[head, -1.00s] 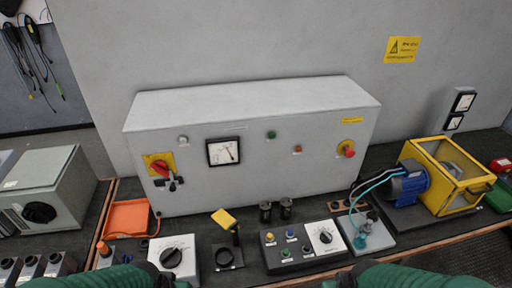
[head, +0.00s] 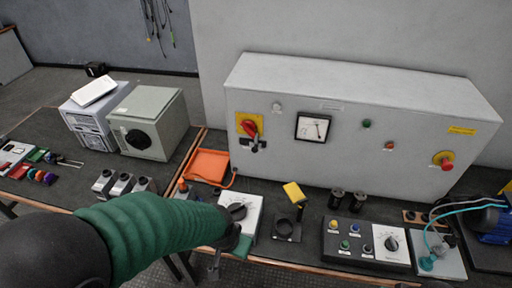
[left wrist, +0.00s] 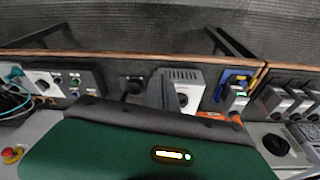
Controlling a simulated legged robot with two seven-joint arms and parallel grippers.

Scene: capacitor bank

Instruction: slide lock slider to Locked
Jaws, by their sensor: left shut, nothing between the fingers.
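The red rotary switch (head: 249,128) sits on a yellow plate at the left of the grey cabinet's front. A small dark and grey fitting (head: 255,146) sits just below it; it may be the lock slider, but its position and any Locked marking are too small to read. My left arm comes in from the left with a green sleeve. My left gripper (head: 213,265) seems to be low at the table's front edge, well below and in front of the switch. It is shut and empty. In the left wrist view its green housing fills the lower part. My right gripper is out of view.
The cabinet (head: 350,88) stands at the back of the bench. In front are a white dial box (head: 253,209), an orange tray (head: 208,166), a yellow-handled lever (head: 294,193) and a button box (head: 367,243). A grey-green box (head: 150,122) stands left.

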